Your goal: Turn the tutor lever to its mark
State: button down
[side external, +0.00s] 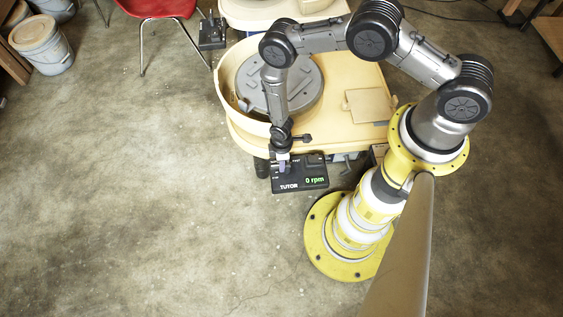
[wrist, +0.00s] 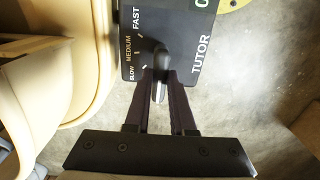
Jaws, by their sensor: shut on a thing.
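The black tutor box (side external: 312,172) is at the front of the cream pottery wheel. Its green display (side external: 315,181) reads 0 rpm. In the wrist view the box's panel (wrist: 185,28) shows SLOW, MEDIUM and FAST beside tick marks. The dark lever with a grey end (wrist: 158,92) lies between my fingers. My gripper (side external: 283,168) reaches down onto the left part of the box. In the wrist view my gripper (wrist: 160,78) is shut on the lever, one finger on each side. I cannot tell which mark the lever points to.
The pottery wheel (side external: 350,130) with its grey wheel head (side external: 285,82) stands just behind the box. A flat tan board (side external: 370,105) lies on its top. A red chair (side external: 155,8) and white buckets (side external: 42,42) are at the back left. The floor at left is clear.

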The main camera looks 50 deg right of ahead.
jog(key=c, duration=0.8)
grip_release()
jog(key=shift+o, duration=0.2)
jog(key=shift+r, duration=0.1)
notch_tip(320, 180, up, 14)
jog(key=shift+f, duration=0.2)
